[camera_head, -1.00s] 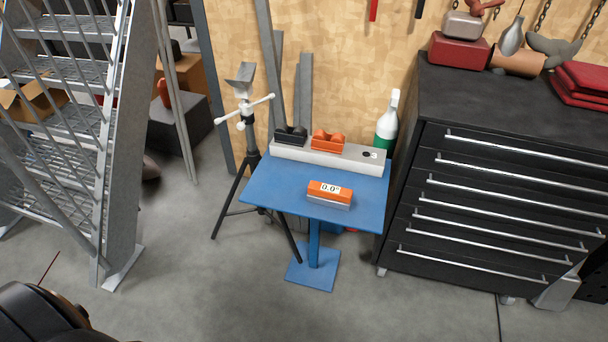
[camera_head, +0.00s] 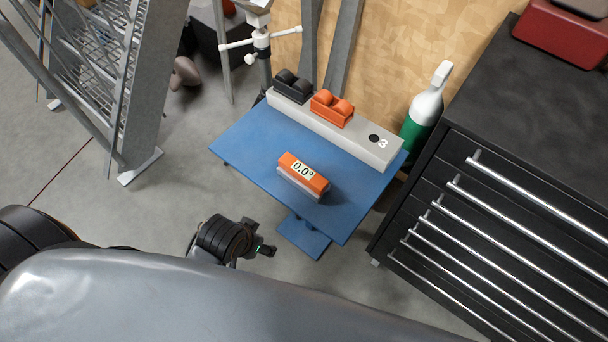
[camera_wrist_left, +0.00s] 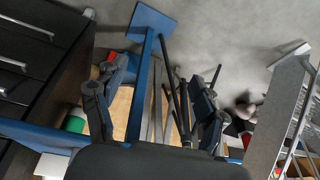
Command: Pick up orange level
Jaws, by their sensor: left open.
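The orange level (camera_head: 301,178) has an orange top with a white "0.0°" display and a grey base. It lies on the blue table (camera_head: 245,152) near its front edge in the head view. My left gripper (camera_head: 265,250) is in front of and below the table's left front edge, apart from the level. In the left wrist view my left gripper (camera_wrist_left: 157,75) has its two fingers spread with nothing between them. That view shows the table's post (camera_wrist_left: 143,90) and base plate (camera_wrist_left: 152,20); the level is not visible there. My right gripper is not in view.
A grey block (camera_head: 345,141) holding a black piece (camera_head: 293,87) and an orange piece (camera_head: 331,108) lies along the table's back. A green-white bottle (camera_head: 424,108) and black drawer cabinet (camera_head: 480,120) stand right, a tripod (camera_head: 262,45) behind, metal stairs (camera_head: 140,85) left. Floor front-left is clear.

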